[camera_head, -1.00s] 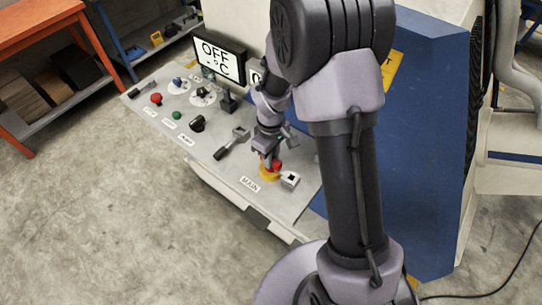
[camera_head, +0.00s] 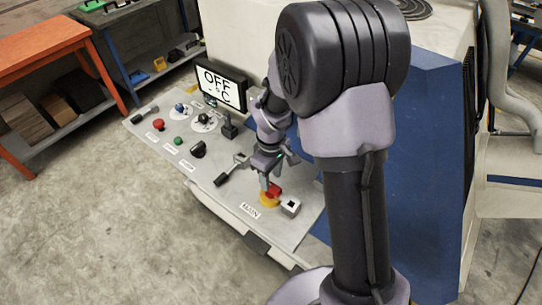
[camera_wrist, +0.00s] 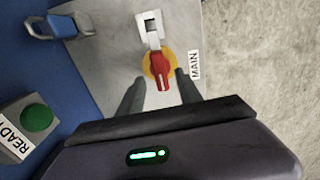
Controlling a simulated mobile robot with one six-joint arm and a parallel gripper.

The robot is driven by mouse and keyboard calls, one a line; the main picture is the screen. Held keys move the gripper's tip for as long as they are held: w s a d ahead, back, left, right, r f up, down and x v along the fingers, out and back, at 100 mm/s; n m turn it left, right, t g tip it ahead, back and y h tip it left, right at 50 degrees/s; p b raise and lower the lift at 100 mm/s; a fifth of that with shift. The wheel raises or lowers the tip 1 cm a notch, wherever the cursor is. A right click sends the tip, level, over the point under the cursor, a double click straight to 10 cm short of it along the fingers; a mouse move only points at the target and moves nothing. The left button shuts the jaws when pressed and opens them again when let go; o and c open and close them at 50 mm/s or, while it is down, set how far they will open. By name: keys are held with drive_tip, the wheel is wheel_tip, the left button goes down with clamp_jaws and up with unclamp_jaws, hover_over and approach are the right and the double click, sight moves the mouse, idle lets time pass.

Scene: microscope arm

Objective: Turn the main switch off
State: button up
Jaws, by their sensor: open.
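The main switch is a red knob (camera_wrist: 159,73) on a round yellow base (camera_wrist: 149,66), beside the MAIN label (camera_wrist: 195,65). In the head view the red knob (camera_head: 274,189) and yellow base (camera_head: 268,199) sit near the front right of the sloped panel. In the wrist view the knob's long grip points towards my gripper's body. My gripper (camera_wrist: 160,80) is open, one finger either side of the knob, with visible gaps. In the head view my gripper (camera_head: 269,176) is just above the switch. I cannot tell how deep the fingertips reach.
The grey panel (camera_head: 222,210) carries a red button (camera_head: 159,125), a green button (camera_head: 178,141) and black knobs left of the switch. A monitor (camera_head: 221,84) reading OFF °C stands behind. A READY button (camera_wrist: 38,117) is nearby.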

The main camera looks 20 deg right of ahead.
sight(271, 185)
wheel_tip(271, 185, up, 14)
drive_tip(key=p, duration=0.3)
drive_tip(key=shift+f, duration=0.2)
drive_tip(key=shift+s, duration=0.1)
drive_tip(key=s+a+m+t+y+b, duration=0.1)
drive_tip(key=s+a+m+t+b, duration=0.1)
drive_tip(key=s+m+b, duration=0.4)
drive_tip(key=s+a+f+m+t+y+b, duration=0.1)
drive_tip(key=s+a+m+t+b, duration=0.1)
drive_tip(key=s+m+b, duration=0.3)
drive_tip(key=s+t+b, duration=0.1)
drive_tip(key=s+b, duration=0.3)
drive_tip(key=s, duration=0.4)
drive_tip(key=shift+m+t, duration=0.4)
